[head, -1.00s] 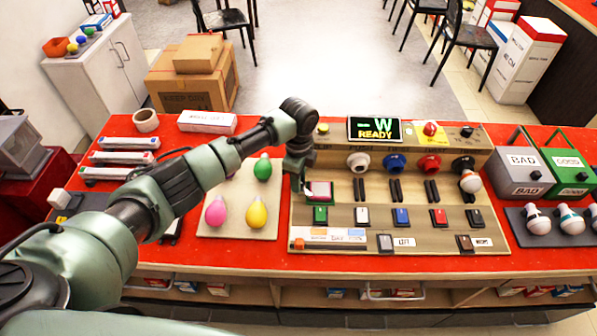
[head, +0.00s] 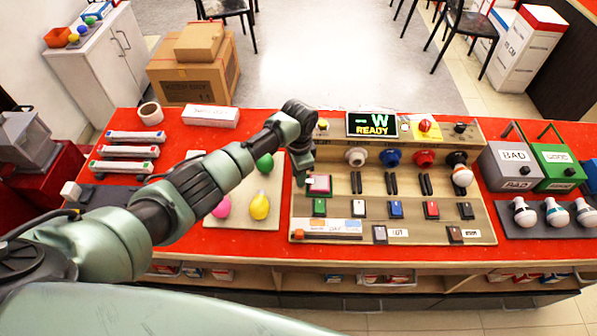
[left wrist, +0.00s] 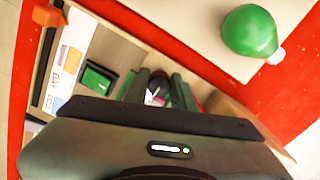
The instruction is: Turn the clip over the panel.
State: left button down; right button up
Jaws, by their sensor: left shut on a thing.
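The beige panel (head: 340,228) lies on the red table, with coloured sockets, dark slots and small switches. My left gripper (head: 302,181) points down at its left end, beside a pink-and-white square piece (head: 319,184) above the green switch (head: 319,207). In the left wrist view my left gripper (left wrist: 157,88) is shut on a small dark piece with a white mark, apparently the clip (left wrist: 155,93). The fingers hide most of it, so its tilt cannot be told. The green switch (left wrist: 97,77) shows beside the fingers. My right gripper is not in view.
Left of the panel, a beige board (head: 240,214) holds green, yellow and pink bulbs, partly behind my left arm. A screen (head: 373,125) reading READY stands at the panel's back. BAD (head: 513,166) and green (head: 557,167) boxes stand right. The red table front is clear.

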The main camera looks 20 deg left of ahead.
pick_arm(q)
jog(key=shift+w+r, duration=0.1)
dwell(0.4)
jog(key=c, duration=1.2)
grip_release()
jog(key=shift+o, duration=0.2)
jog(key=shift+r+b, duration=0.6)
jog(key=shift+r, duration=3.25)
